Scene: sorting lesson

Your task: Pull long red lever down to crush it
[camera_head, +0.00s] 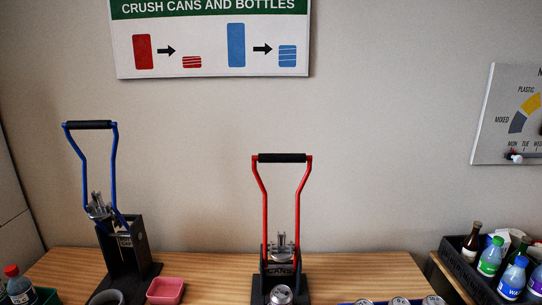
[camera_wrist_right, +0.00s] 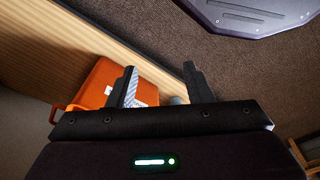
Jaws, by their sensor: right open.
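The long red lever (camera_head: 264,196) stands upright on the black can crusher (camera_head: 258,287) in the middle of the wooden table. Its black grip bar (camera_head: 282,158) is at the top. A silver can (camera_head: 281,295) is at the front of the crusher's base, below the metal press part. No gripper is near the lever in the head view. My right gripper (camera_wrist_right: 163,85) shows only in the right wrist view, with its two fingers apart and nothing between them. My left gripper is not in view.
A second crusher with a blue lever (camera_head: 114,160) stands at the left, beside a pink bowl (camera_head: 165,291). Several bottles fill a black crate (camera_head: 482,291) at the right. An orange box (camera_wrist_right: 98,85) lies near my right gripper in the wrist view.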

